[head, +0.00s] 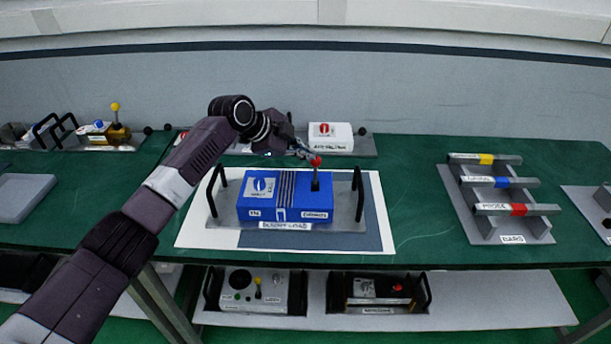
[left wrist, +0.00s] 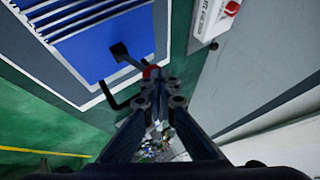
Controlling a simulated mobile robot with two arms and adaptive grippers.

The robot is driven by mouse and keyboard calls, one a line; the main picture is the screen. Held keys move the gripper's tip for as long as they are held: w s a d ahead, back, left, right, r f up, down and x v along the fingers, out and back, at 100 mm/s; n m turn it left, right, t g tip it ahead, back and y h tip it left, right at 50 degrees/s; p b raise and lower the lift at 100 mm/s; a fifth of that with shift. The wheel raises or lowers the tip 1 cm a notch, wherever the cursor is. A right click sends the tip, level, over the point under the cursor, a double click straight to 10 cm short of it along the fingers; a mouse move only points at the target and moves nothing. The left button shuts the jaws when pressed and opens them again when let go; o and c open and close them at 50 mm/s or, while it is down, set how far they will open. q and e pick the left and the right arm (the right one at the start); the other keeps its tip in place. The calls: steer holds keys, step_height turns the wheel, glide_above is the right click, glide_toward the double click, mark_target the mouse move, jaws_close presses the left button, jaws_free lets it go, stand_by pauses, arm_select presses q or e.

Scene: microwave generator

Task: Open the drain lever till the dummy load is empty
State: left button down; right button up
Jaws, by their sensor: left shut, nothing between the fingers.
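The dummy load is a blue box (head: 262,198) on a metal plate with black handles, in the middle of the table. A dark lever with a red knob (head: 316,161) stands roughly upright at the right end of its top. My left gripper (head: 305,153) reaches in from the left, its tips at the red knob. In the left wrist view the closed fingertips (left wrist: 160,76) are right at the red knob (left wrist: 150,71) and partly cover it. Nothing is between the fingers; whether they touch the knob is unclear. My right gripper is not in view.
A white box with a red mark (head: 330,137) stands behind the dummy load. A grey rack with several bars (head: 488,226) is at the right. A device with a yellow-knobbed lever (head: 115,125) is at the back left. More devices sit on the shelf below.

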arm_select(q)
steer(key=shift+s+r+p, duration=0.15)
steer(key=shift+r+p, duration=0.55)
steer(key=shift+r, duration=0.05)
